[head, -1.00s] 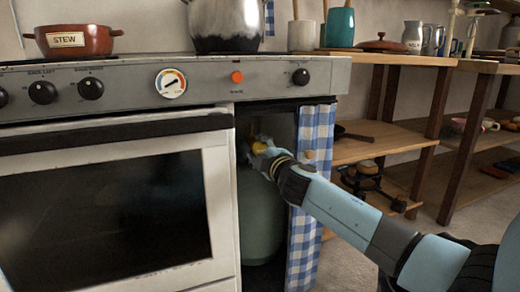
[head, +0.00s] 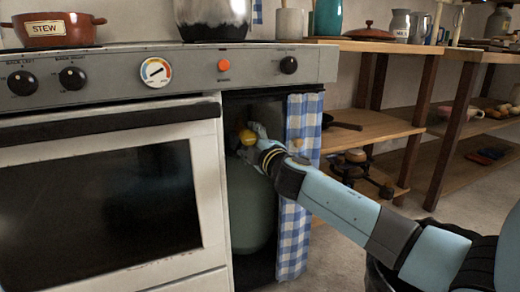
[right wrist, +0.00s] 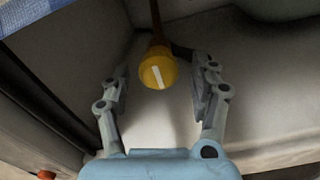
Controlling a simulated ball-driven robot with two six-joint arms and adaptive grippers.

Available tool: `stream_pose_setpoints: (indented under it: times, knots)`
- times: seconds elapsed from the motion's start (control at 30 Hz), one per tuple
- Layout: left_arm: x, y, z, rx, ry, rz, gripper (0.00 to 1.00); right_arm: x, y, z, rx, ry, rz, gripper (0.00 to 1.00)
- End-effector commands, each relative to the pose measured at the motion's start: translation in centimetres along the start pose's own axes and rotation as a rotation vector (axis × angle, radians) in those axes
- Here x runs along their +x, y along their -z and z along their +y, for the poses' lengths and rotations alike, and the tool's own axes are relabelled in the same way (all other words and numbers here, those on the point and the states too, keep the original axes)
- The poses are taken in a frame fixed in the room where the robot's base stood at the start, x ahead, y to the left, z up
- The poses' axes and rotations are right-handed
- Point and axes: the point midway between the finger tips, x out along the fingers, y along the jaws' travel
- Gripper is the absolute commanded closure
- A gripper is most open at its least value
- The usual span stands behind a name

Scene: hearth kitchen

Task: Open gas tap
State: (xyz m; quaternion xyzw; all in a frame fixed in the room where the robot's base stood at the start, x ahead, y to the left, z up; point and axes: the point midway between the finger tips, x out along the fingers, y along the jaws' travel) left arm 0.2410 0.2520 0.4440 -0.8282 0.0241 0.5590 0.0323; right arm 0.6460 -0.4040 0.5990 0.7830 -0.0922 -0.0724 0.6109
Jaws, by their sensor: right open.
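The gas tap is a yellow round knob (head: 247,137) in the open bay right of the oven, above a green gas bottle (head: 252,212). In the right wrist view the yellow knob (right wrist: 157,70) has a white line on its face, slightly slanted. My right gripper (head: 255,138) reaches into the bay at the tap. In the right wrist view my right gripper (right wrist: 160,80) is open, one finger on each side of the knob, with a gap at both sides. My left gripper is not in view.
A blue checked curtain (head: 299,190) hangs right of the bay, close to my right arm. The white oven (head: 110,200) stands left. Its front panel (head: 190,72) is above the bay. A wooden shelf (head: 375,135) with a small burner (head: 356,172) stands at the right.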

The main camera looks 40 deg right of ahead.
Motion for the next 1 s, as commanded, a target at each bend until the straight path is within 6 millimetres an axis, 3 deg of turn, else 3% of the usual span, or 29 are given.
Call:
stream_pose_setpoints:
  times: [0.2, 0.43, 0.6, 1.0]
  knots:
    - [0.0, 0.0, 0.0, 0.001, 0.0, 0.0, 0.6, -5.2, 0.0, -0.2, -0.002, 0.004, 0.0, 0.38]
    - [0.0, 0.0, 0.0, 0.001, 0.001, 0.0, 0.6, -9.0, 0.0, -0.1, -0.001, 0.003, 0.0, 0.38]
    - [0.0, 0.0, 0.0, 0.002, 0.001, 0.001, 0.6, -9.9, 0.0, -0.1, -0.001, 0.001, 0.0, 0.38]
    - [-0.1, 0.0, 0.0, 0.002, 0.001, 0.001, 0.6, -9.9, 0.0, -0.1, 0.0, 0.001, 0.0, 0.38]
